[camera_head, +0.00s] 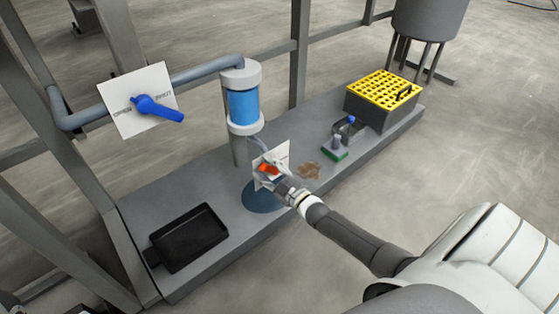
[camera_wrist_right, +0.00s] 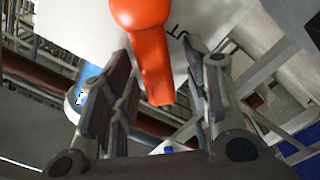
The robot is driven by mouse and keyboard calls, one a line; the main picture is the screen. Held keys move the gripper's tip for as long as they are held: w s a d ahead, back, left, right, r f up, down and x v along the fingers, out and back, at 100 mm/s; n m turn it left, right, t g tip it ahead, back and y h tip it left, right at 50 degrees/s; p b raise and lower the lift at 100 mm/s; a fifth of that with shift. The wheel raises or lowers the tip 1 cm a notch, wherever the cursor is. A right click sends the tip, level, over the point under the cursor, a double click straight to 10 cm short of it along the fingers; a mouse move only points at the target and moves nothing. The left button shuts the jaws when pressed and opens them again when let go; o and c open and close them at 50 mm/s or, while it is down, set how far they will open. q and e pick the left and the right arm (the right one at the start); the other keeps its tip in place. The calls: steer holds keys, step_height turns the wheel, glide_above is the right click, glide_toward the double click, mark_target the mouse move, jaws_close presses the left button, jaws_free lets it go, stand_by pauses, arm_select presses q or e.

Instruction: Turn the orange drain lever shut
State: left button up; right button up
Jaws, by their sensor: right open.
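The orange drain lever (camera_head: 267,169) sits on a small white plate (camera_head: 284,151) below the blue filter cylinder (camera_head: 242,105). In the right wrist view the orange lever (camera_wrist_right: 152,62) hangs from its round hub at the top, its free end pointing down. My right gripper (camera_head: 277,178) is at the lever. In the wrist view the two fingers of my right gripper (camera_wrist_right: 158,62) are open, one on each side of the lever, with gaps visible on both sides. My left gripper is not in view.
A blue lever (camera_head: 157,108) on a labelled white plate (camera_head: 128,112) is on the pipe at left. The grey bench holds a black tray (camera_head: 190,238), a green-based item (camera_head: 335,149) and a yellow-topped crate (camera_head: 382,91). A brown stain (camera_head: 308,170) lies right of the gripper.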

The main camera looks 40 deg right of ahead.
steer(key=s, duration=1.1)
steer(key=shift+d, duration=0.45)
steer(key=shift+s, duration=0.1)
